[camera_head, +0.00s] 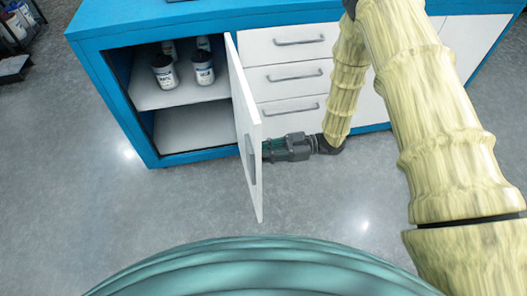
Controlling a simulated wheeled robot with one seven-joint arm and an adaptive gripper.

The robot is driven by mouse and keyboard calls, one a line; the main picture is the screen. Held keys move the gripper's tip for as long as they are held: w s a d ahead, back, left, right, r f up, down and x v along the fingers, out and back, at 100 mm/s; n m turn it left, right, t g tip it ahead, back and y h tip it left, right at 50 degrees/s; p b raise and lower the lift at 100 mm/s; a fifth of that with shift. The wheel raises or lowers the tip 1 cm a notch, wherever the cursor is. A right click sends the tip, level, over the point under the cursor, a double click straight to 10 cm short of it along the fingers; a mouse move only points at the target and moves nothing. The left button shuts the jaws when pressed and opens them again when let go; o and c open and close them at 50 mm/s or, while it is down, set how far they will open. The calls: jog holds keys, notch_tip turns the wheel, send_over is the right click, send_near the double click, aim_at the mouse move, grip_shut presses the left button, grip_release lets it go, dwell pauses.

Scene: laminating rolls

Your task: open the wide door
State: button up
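A white cabinet door (244,120) stands swung out from the blue cabinet (110,85), roughly square to its front and seen almost edge-on. It is attached at the right side of an open compartment. A grey strip (251,160) shows on the door near its front edge; I cannot tell for sure whether it is the handle. My gripper (268,150) is low on the right side of the door, pointing left, with its tips at or very near the panel. The tips are partly hidden by the door, so I cannot tell whether they are open or touching.
The open compartment has a shelf (180,97) with several white jars (164,72). White drawers (292,78) with grey handles lie right of the door, behind my arm. More white fronts (470,40) are at the far right. The grey floor (190,205) before the compartment is clear.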

jog(key=shift+d+f, duration=0.1)
dwell(0.3)
jog(key=w+d, duration=0.2)
jog(key=d, duration=0.9)
jog(key=shift+d, duration=0.35)
